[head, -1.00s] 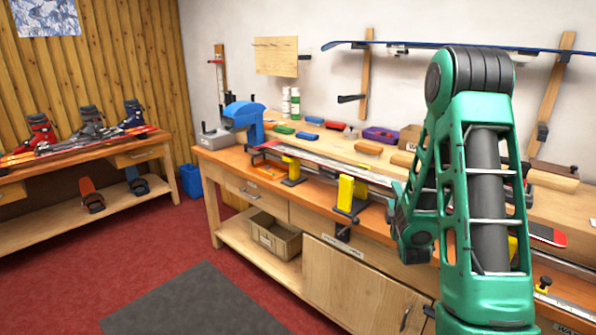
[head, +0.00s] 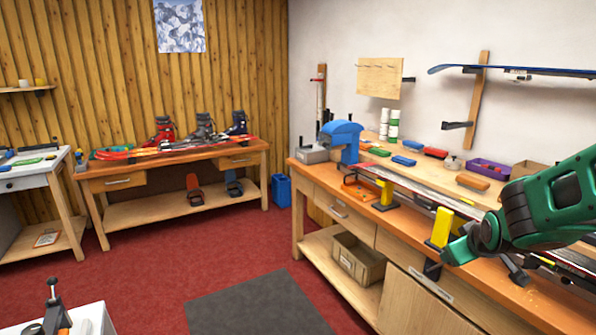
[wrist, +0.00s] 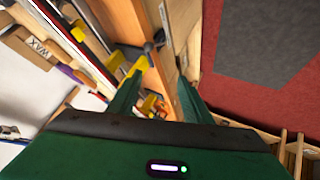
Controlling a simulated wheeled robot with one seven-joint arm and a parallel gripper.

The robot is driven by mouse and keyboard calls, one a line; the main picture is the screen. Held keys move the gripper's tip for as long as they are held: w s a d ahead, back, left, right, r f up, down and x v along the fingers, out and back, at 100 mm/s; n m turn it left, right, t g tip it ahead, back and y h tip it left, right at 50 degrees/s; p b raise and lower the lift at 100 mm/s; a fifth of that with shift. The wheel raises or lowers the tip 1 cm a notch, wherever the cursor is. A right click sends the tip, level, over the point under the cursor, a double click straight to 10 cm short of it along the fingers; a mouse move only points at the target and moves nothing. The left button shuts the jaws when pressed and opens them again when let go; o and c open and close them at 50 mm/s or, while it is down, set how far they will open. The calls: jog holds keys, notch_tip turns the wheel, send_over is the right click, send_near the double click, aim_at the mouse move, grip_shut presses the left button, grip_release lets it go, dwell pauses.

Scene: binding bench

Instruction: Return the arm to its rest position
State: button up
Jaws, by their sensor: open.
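My green arm (head: 550,205) reaches in from the right edge of the head view, over the near part of the workbench (head: 325,185). In the wrist view my gripper (wrist: 160,88) shows as a wide green body with two green fingers spread apart. Nothing is held between them; parts of the bench show beyond the gap.
The bench carries a blue machine (head: 341,138), yellow vises (head: 442,227) and a long ski. A blue ski (head: 515,71) hangs on the wall above. A side table (head: 180,155) holds ski boots. The red floor (head: 165,255) is open at left.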

jog(key=s+a+r+m+g+y, duration=0.1)
jog(key=s+a+m+g, duration=0.1)
jog(key=s+a, duration=0.4)
jog(key=s+a+r+m+g+y, duration=0.15)
jog(key=s+a, duration=0.25)
jog(key=s, duration=0.5)
jog(key=s+d+f+m+g, duration=0.1)
jog(key=s+d+m+g, duration=0.1)
jog(key=s+d, duration=0.3)
jog(key=s+d+f+m+g, duration=0.1)
jog(key=s+d+m+g, duration=0.2)
jog(key=s+d, duration=0.3)
jog(key=s+m, duration=0.1)
jog(key=s, duration=0.4)
jog(key=shift+s, duration=0.15)
jog(key=shift+w+f+g, duration=0.25)
jog(key=shift+w, duration=0.4)
